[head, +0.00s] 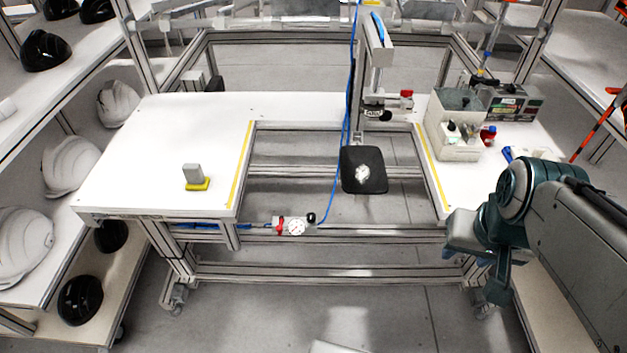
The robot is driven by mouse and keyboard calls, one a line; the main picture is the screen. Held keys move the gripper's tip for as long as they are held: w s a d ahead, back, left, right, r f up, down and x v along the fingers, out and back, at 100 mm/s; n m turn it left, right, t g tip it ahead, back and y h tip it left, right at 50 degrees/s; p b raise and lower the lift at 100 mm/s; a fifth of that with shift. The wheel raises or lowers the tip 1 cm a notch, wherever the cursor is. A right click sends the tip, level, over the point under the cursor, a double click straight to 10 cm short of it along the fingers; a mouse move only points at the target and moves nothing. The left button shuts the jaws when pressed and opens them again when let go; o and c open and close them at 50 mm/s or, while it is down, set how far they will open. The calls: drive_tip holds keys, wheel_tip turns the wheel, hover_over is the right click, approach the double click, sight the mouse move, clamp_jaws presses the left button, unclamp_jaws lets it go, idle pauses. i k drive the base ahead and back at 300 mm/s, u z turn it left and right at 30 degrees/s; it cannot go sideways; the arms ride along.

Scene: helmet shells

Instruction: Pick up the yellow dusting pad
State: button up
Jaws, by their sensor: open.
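The yellow dusting pad (197,185) lies flat near the front right of the white left tabletop (130,160). A grey block-shaped handle (192,172) stands upright on it. My gripper (486,282) is at the lower right, in front of the right tabletop, far from the pad and across the central gap. It is open, and I see nothing held in it. My arm links hide part of the right table's front.
A bin (461,150) with small items stands on the right tabletop. A black plate (364,182) sits in the central gap under a post. A pressure gauge (296,227) is on the front rail. The left tabletop is otherwise clear.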

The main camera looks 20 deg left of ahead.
sight(193, 174)
drive_tip(key=u, duration=1.8)
